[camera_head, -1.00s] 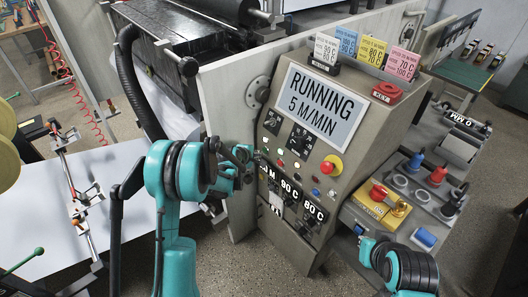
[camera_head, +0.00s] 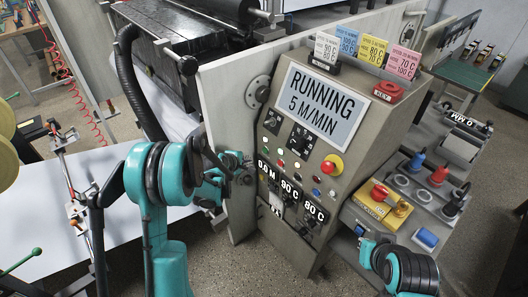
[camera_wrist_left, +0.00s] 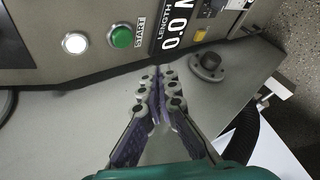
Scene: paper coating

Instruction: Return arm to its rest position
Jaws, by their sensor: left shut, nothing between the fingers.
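My left gripper (camera_head: 246,166) is in front of the left edge of the grey control console (camera_head: 312,255), and my teal left arm comes in from the lower left. In the left wrist view its fingers (camera_wrist_left: 158,75) are together with nothing between them. They point toward the console, apart from the green START button (camera_wrist_left: 121,37) and the length display (camera_wrist_left: 177,28), which reads 0.0 M. My right arm shows at the lower right.
The console sign (camera_head: 319,107) reads RUNNING 5 M/MIN. A red emergency button (camera_head: 331,165) sits on the console's face. Coloured cards (camera_head: 372,50) stand on top. The side bench holds a yellow box (camera_head: 380,211) and blue and red knobs. A white sheet (camera_head: 50,235) lies at left.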

